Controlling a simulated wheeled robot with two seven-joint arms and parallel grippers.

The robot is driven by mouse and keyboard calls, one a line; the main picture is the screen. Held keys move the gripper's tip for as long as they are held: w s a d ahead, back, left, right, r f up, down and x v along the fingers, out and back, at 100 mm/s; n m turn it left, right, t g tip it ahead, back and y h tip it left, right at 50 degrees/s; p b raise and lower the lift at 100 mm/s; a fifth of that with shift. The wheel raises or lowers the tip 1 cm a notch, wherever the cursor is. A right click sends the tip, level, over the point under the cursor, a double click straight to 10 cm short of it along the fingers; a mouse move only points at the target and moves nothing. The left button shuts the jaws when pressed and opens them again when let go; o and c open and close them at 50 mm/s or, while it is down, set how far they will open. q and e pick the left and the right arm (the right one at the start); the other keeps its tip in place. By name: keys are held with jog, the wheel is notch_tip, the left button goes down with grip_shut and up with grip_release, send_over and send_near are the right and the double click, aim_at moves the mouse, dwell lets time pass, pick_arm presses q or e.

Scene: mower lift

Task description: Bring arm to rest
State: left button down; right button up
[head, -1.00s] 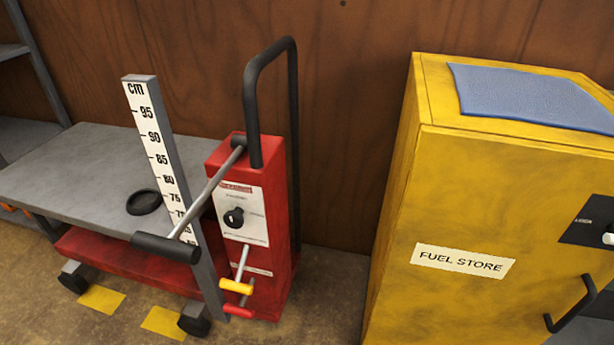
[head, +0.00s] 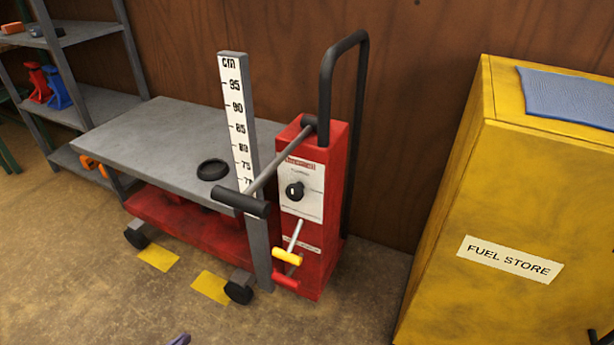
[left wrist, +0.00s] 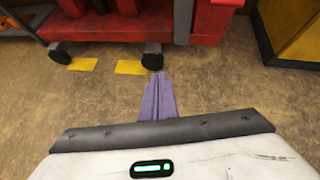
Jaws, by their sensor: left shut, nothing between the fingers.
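My left gripper shows in the left wrist view (left wrist: 158,82) as two purple fingers pressed together, shut and empty, above the bare floor in front of the mower lift. In the head view only the tip of my left gripper (head: 180,340) shows at the bottom edge. The red and grey mower lift (head: 322,245) stands against the wooden wall, apart from the gripper. My right gripper is in neither view.
A yellow fuel store cabinet (head: 450,200) with a blue cloth (head: 570,97) on top stands at the right. Grey shelves (head: 95,105) stand at the far left. Two yellow floor patches (head: 158,259) lie by the lift's wheels. The floor in front is clear.

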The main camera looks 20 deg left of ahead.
pick_arm(q)
jog(key=s+d+r+n+g+h, duration=0.15)
jog(key=d+r+n, duration=0.35)
jog(key=n, duration=0.7)
jog(key=s+d+r+n+g+h, duration=0.15)
jog(key=d+r+n, duration=0.4)
jog(key=n, duration=0.65)
jog(key=w+d+n+t+h, duration=0.15)
jog(key=d+n, duration=0.65)
jog(key=d, duration=0.9)
notch_tip(320, 180, up, 8)
jog(key=s+a+p, duration=0.1)
jog(key=p, duration=1)
jog(key=shift+a+f+g, duration=0.15)
jog(key=shift+a+g, duration=0.1)
jog(key=shift+g, duration=0.1)
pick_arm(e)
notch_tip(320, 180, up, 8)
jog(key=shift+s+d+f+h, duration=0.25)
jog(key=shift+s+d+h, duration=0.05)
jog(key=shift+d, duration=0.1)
pick_arm(q)
jog(key=shift+y, duration=0.25)
